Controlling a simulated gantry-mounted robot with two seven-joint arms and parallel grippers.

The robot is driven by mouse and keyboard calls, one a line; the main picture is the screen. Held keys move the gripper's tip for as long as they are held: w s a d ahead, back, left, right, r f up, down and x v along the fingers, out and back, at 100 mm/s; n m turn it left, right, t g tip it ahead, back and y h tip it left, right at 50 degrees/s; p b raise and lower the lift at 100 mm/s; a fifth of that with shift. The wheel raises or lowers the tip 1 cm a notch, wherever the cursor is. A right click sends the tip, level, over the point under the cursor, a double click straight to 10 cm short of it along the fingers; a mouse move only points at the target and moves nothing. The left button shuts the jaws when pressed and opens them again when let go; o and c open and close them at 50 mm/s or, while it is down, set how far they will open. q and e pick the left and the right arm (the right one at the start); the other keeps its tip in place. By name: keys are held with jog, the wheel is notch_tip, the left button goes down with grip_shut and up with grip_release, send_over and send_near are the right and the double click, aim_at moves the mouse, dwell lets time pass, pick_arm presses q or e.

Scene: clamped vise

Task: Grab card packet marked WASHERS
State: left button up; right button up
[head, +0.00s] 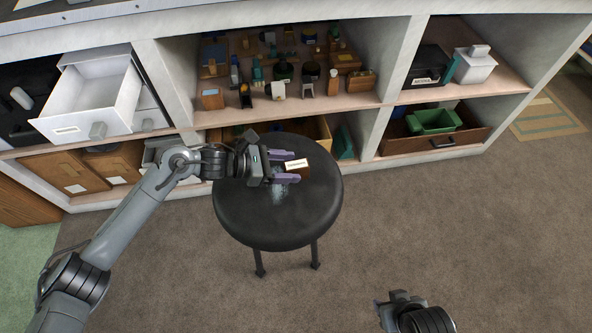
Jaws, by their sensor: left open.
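A small brown packet with a white label (299,173) is over the round black stool's seat. The print on its label is too small to read, so I cannot tell if it says WASHERS. My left gripper (287,168) reaches in from the left with its two purple-grey fingers apart. The packet lies between or just beside the fingertips; I cannot tell whether they touch it. My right gripper (396,300) is low in the picture over the carpet, far from the packet, and its fingers do not show clearly.
The black stool (275,235) stands before a shelf unit (395,85) filled with small items. A white drawer (95,100) is pulled out at left. A brown drawer with a green bin (434,121) is at right. The carpet right of the stool is clear.

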pick_arm(q)
jog(key=shift+x, duration=1.45)
jog(key=shift+r, duration=0.1)
jog(key=c, duration=1.1)
jog(key=shift+o, duration=0.2)
jog(key=shift+r, duration=0.1)
